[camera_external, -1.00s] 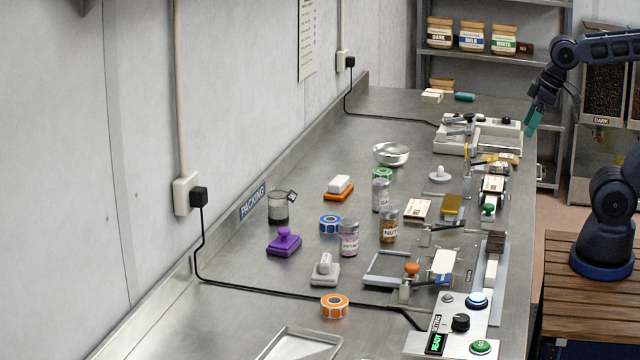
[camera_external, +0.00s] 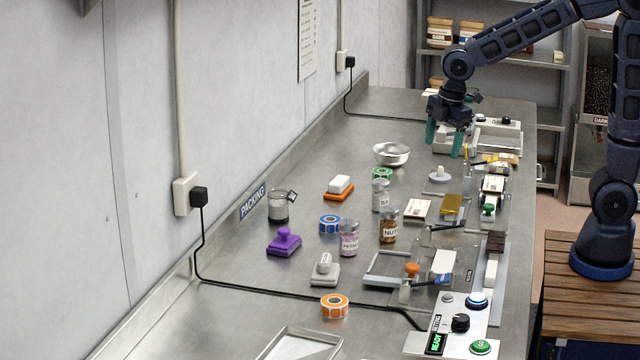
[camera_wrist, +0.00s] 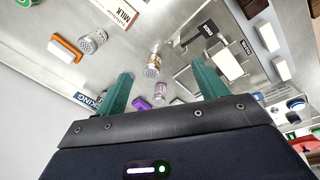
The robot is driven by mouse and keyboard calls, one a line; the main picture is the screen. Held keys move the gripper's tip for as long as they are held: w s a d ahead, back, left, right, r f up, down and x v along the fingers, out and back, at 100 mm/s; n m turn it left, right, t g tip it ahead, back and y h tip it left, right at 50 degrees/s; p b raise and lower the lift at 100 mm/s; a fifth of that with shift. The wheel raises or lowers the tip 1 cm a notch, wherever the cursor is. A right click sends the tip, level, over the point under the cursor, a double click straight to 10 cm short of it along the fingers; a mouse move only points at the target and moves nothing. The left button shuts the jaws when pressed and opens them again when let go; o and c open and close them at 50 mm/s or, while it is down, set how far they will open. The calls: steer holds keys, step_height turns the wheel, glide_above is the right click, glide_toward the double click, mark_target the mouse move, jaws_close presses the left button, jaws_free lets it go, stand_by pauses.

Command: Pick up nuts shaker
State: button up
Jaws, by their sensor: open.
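The nuts shaker (camera_external: 388,226) is a clear jar of brown bits with a metal lid and a "NUTS" label, upright on the steel counter. In the wrist view a jar of brown bits with a perforated lid (camera_wrist: 153,66) shows ahead between the fingers and looks like it. My gripper (camera_external: 444,148) is open and empty, fingers pointing down, above the far part of the counter, beyond and above the shaker and apart from it. A jar of pink bits (camera_external: 348,240) stands just left of the nuts shaker, and a pale jar (camera_external: 380,196) stands just behind it.
A metal bowl (camera_external: 391,154) sits behind the jars.

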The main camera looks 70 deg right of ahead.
mark_target(388, 227)
steer(key=w+a+f+n, duration=0.1)
steer(key=w+f+n, duration=0.1)
steer(key=w+f, duration=0.2)
steer(key=w+a+f+n+g, duration=0.1)
steer(key=w+a+f+n, duration=0.1)
steer(key=w+f, duration=0.2)
steer(key=w+a+f+n, duration=0.2)
steer(key=w+f, duration=0.1)
steer(key=f, duration=0.1)
steer(key=shift+w+f+g, duration=0.2)
steer(key=shift+w+g, duration=0.2)
steer(key=shift+w+d+f, duration=0.1)
steer(key=shift+w+f, duration=0.05)
steer(key=shift+f, duration=2.6)
steer(key=shift+w+f, duration=0.1)
steer(key=shift+f, duration=2.6)
steer(key=c, duration=1.1)
